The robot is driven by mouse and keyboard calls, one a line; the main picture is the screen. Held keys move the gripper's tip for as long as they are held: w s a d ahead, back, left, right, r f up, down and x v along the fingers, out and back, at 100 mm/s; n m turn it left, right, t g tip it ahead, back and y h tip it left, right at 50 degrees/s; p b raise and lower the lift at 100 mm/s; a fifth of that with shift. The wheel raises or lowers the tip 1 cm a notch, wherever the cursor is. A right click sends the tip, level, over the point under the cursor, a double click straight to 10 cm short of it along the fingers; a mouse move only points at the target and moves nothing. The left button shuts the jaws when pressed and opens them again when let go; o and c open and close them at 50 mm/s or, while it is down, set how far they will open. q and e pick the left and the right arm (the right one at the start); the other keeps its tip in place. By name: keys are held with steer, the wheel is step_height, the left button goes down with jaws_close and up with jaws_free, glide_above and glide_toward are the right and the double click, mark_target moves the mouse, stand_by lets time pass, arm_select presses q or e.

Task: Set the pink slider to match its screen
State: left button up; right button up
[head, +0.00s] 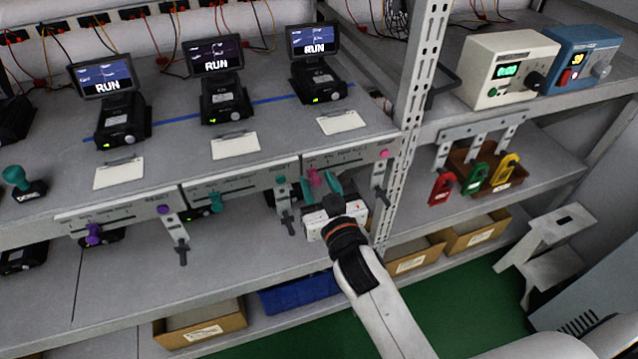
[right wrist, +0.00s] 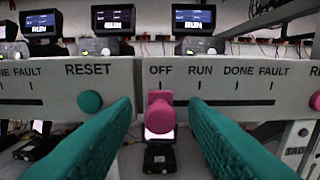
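The pink slider (head: 314,177) is on the right-hand label strip (head: 345,163) at the shelf edge. In the right wrist view the pink slider knob (right wrist: 160,114) sits under the OFF mark, left of RUN, DONE and FAULT. The rightmost screen (head: 312,40), above that strip, reads RUN. My right gripper (head: 322,185) is open at the strip. In the right wrist view its teal fingers stand apart on either side of the knob, with gaps showing. My left gripper is not in view.
A teal slider (head: 215,201) and a purple slider (head: 94,233) sit on strips to the left. A teal reset button (right wrist: 90,101) is left of the pink knob. A pink button (head: 385,154) is at the strip's right end, beside a perforated post (head: 413,120).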

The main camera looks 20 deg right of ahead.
mark_target(328, 167)
steer(key=shift+c, duration=0.3)
jaws_close()
steer(key=shift+d+p, duration=0.6)
steer(key=shift+d, duration=1.25)
steer(key=shift+o, duration=0.3)
jaws_free()
steer(key=shift+a, duration=0.1)
